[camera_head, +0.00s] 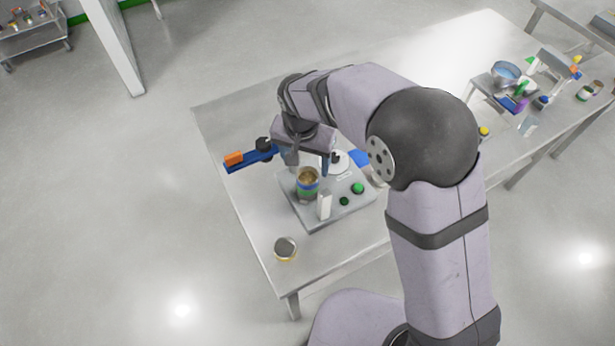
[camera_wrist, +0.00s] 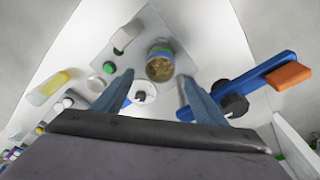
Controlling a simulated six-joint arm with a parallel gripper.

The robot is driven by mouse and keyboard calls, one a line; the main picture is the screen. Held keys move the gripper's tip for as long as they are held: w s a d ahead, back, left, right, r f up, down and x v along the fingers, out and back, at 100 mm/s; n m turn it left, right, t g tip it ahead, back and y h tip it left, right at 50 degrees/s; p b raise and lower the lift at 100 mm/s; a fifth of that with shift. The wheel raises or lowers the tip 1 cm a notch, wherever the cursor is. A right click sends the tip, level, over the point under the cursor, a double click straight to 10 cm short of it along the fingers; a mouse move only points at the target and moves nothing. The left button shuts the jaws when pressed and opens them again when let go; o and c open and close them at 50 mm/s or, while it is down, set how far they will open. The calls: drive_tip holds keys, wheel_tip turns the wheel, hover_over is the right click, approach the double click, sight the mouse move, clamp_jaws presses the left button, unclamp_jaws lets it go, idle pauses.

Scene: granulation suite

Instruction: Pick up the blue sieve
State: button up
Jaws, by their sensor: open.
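A round stack (camera_head: 307,184) with green and blue bands and brown grains on top stands upright on a grey plate (camera_head: 340,210). It also shows in the wrist view (camera_wrist: 160,63), just beyond my fingertips. The blue band (camera_head: 306,194) low on the stack looks like a blue sieve, but I cannot tell for sure. My gripper (camera_head: 309,164) is open and empty, above and behind the stack. In the wrist view its fingers (camera_wrist: 160,92) are spread, with the stack apart from them. Part of a blue thing (camera_head: 359,157) shows behind the plate, mostly hidden by my arm.
A white block (camera_head: 324,206) and green knobs (camera_head: 358,188) share the plate. A blue bar with an orange block (camera_head: 233,158) and black knob lies left. A round lidded dish (camera_head: 285,248) sits near the front corner. A blue bowl (camera_head: 506,73) stands far right. The table's left end is partly clear.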

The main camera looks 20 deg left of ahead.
sight(308, 179)
drive_tip(key=shift+d+f+p, duration=0.1)
drive_tip(key=shift+f+p, duration=0.3)
drive_tip(key=shift+p, duration=0.05)
drive_tip(key=shift+w+f+p, duration=0.2)
drive_tip(key=shift+f+p, duration=0.3)
drive_tip(key=shift+f, duration=0.6)
drive_tip(key=shift+w+f+p, duration=0.2)
drive_tip(key=shift+f+p, duration=0.25)
drive_tip(key=shift+f, duration=0.6)
drive_tip(key=c, duration=1.2)
